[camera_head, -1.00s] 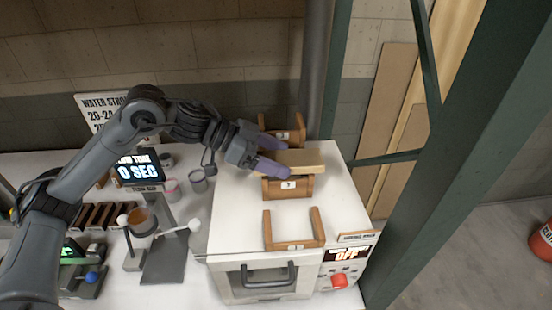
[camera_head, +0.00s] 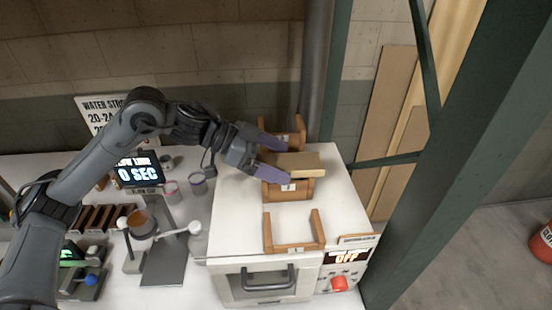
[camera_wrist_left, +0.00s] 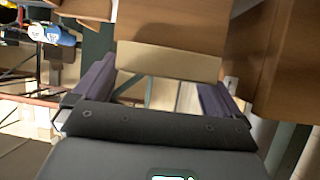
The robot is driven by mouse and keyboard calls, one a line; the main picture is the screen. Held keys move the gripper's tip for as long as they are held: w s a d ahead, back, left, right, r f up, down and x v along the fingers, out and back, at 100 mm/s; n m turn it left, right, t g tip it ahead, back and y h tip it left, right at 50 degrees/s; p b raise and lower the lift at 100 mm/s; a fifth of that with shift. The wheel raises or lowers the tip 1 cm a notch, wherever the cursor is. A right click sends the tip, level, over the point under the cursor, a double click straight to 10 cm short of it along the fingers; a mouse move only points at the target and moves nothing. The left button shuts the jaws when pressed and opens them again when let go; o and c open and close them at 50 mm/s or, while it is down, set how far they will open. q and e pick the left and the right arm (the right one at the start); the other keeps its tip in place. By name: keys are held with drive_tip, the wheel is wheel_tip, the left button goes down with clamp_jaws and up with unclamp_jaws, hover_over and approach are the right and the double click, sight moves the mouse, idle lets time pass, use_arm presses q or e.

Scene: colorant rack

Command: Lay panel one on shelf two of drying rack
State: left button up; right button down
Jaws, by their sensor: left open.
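The tan panel (camera_head: 306,163) lies across the top of the middle wooden shelf (camera_head: 288,197) of the drying rack, tilted slightly in the head view. My left gripper (camera_head: 268,155) is open, with its purple fingers at the panel's left end. In the left wrist view the panel (camera_wrist_left: 168,61) shows as a pale slab just beyond the two spread fingertips (camera_wrist_left: 155,85). Whether a finger touches it cannot be told. A back wooden shelf (camera_head: 296,125) and an empty front shelf (camera_head: 292,248) stand in line with the middle one. My right gripper is out of view.
The shelves stand on a white oven-like cabinet (camera_head: 232,227) with a handle and a red button (camera_head: 339,283). Left of it are small cups (camera_head: 197,183), a stand with a brown cup (camera_head: 140,222) and a timer display (camera_head: 138,173). A green post rises at the right.

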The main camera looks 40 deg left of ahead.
use_arm(q)
drive_tip(key=shift+s+a+r, duration=0.15)
drive_tip(key=shift+s+a, duration=0.1)
drive_tip(key=shift+a, duration=0.2)
drive_tip(key=b+v, duration=0.3)
drive_tip(key=v, duration=0.3)
drive_tip(key=shift+s+r, duration=0.15)
drive_tip(key=shift+r, duration=0.05)
